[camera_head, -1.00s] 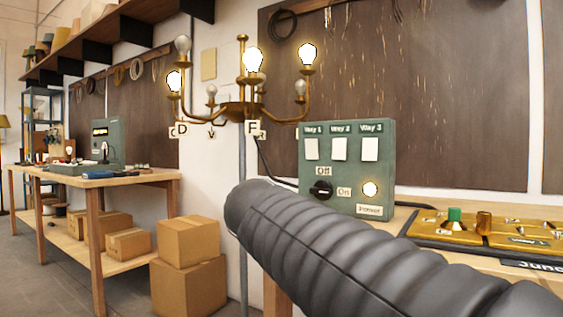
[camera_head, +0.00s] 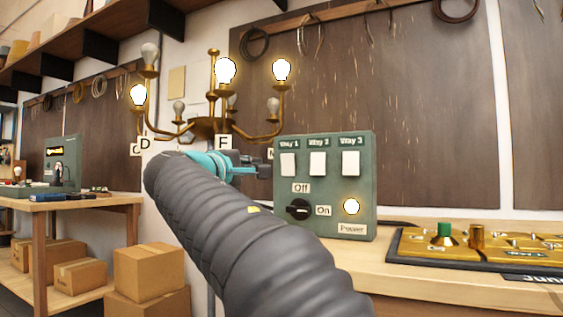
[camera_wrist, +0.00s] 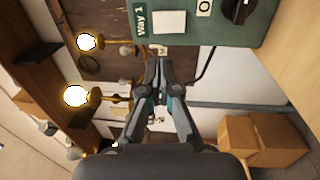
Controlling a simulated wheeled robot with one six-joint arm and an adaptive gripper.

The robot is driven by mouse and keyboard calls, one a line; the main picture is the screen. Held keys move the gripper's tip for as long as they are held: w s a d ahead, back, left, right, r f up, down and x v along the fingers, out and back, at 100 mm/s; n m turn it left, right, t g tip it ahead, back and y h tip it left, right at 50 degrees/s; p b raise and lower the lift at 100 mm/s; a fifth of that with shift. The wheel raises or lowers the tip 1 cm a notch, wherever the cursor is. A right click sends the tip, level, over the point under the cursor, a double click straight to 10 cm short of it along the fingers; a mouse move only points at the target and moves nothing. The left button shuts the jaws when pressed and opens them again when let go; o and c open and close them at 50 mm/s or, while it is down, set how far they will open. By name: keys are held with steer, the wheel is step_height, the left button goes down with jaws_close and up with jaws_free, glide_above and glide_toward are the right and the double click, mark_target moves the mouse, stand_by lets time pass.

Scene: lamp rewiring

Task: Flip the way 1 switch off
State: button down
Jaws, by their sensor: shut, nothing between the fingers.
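The green switch box (camera_head: 325,220) stands on the bench, with three white rocker switches in a row labelled Way 1, Way 2 and Way 3. The way 1 switch (camera_head: 288,164) is the leftmost; it also shows in the wrist view (camera_wrist: 168,22). Below are a black rotary knob (camera_head: 298,209) beside the Off and On labels and a lit power lamp (camera_head: 351,206). My gripper (camera_head: 264,171) is at the box's left side, level with the way 1 switch. In the wrist view my gripper (camera_wrist: 155,65) is shut and empty, its tips below the switch and apparently apart from it.
A brass chandelier (camera_head: 212,127) hangs left of the box, with some bulbs lit and others dark. A brass-topped panel (camera_head: 420,243) lies on the bench to the right. Cardboard boxes (camera_head: 148,272) stand on the floor at left.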

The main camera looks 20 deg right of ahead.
mark_target(285, 158)
steer(key=p+x, duration=0.1)
steer(key=x, duration=1.3)
steer(key=shift+p, duration=0.35)
